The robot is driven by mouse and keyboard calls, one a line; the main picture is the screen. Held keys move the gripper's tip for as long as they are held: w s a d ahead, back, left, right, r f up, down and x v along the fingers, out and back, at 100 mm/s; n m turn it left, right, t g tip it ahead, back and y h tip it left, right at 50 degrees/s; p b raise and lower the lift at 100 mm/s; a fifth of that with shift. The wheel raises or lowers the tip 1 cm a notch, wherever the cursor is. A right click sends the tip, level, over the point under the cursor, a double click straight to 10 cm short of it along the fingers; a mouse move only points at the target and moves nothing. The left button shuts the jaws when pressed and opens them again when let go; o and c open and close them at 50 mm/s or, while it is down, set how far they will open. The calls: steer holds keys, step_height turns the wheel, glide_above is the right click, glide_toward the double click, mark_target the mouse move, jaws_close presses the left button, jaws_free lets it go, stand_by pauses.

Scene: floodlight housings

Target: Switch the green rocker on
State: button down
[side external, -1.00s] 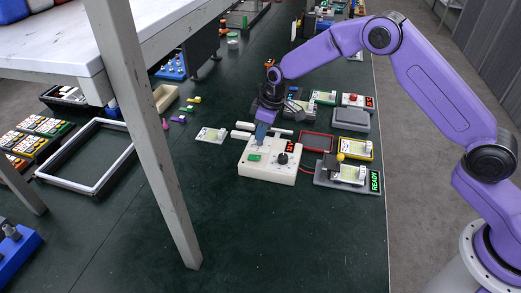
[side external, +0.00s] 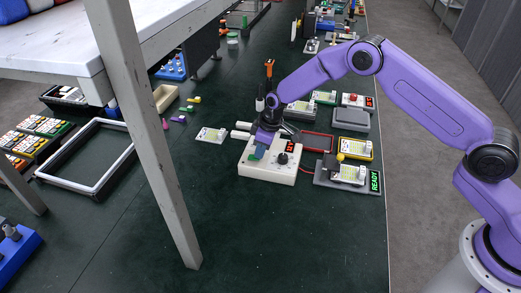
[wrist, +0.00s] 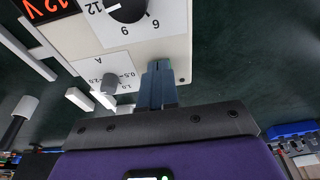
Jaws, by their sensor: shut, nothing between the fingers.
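The white control box (side external: 268,176) stands on the dark green table in the side view, with a black dial (side external: 282,158) and a red-lit display on its top. My gripper (side external: 257,153) is shut and empty, tilted, with its blue-grey fingertips low over the left part of the box top. The green rocker (side external: 252,158) is mostly covered by the fingertips there; I cannot tell whether they touch it or how it is tipped. In the wrist view the shut fingertips (wrist: 160,72) reach the box edge, and the rocker is hidden.
The wrist view also shows a small grey knob (wrist: 110,82) on the box beside the fingers. A grey unit reading READY (side external: 374,181) and a red-rimmed tray (side external: 317,142) stand to the right. A small white plate (side external: 211,134) lies left. The table in front is clear.

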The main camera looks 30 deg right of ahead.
steer(key=shift+s+d+f, duration=0.1)
steer(key=shift+f, duration=0.25)
steer(key=shift+r, duration=0.1)
steer(key=shift+w+a+r, duration=0.4)
steer(key=shift+w+a, duration=0.15)
